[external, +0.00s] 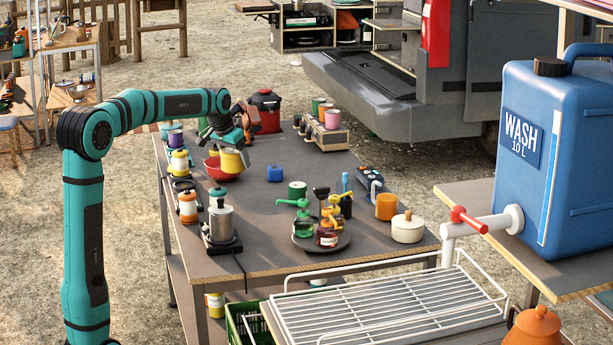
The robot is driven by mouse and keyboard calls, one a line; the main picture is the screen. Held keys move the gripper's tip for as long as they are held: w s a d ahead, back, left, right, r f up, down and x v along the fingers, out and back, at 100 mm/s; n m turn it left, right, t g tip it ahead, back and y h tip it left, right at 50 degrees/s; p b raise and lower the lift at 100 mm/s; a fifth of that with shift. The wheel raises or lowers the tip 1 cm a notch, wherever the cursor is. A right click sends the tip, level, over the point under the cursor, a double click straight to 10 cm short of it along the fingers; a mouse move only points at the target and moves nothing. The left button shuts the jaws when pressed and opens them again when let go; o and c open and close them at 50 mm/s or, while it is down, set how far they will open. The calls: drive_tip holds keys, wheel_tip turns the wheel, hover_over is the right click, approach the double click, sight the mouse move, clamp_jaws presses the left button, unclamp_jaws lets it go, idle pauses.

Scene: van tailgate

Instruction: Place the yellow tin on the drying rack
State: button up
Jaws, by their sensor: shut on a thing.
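The yellow tin (231,162) is at the far left of the grey table, directly below my gripper (232,142). My gripper reaches down from above and is shut on the tin, close to its top edge. The tin looks slightly tilted and overlaps the red bowl (212,172) in the picture. I cannot tell whether it touches the bowl or the table. The fingertips are partly hidden by the gripper body. The drying rack (385,312), a white wire grid with a raised rail, is at the front right, beyond the near edge of the table. It is empty.
A carousel (321,240) with pump bottles, an orange mug (387,206) and a cream pot (407,228) stand between the tin and the rack. A silver canister (221,224) stands front left. A blue water container (560,150) with a red-handled tap (468,219) overhangs near the rack.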

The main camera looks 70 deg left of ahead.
wheel_tip(320, 180, up, 11)
drive_tip(key=shift+f, duration=0.2)
drive_tip(key=w+d+m+h, duration=0.1)
drive_tip(key=w+d+m, duration=0.35)
drive_tip(key=d, duration=0.85)
drive_tip(key=w+d+m+h, duration=0.1)
drive_tip(key=w+d, duration=0.6)
drive_tip(key=d, duration=0.6)
drive_tip(key=w+d+m+h, duration=0.15)
drive_tip(key=w+d, duration=0.35)
drive_tip(key=d, duration=0.8)
drive_tip(key=m+h, duration=0.2)
drive_tip(key=m, duration=0.7)
hover_over(347, 318)
drive_tip(key=s+a, duration=0.1)
drive_tip(key=shift+g, duration=0.3)
wheel_tip(347, 318, down, 11)
drive_tip(key=shift+s+a+r, duration=0.1)
drive_tip(key=shift+r, duration=0.1)
drive_tip(key=shift+f, duration=2.2)
drive_tip(key=shift+f, duration=0.1)
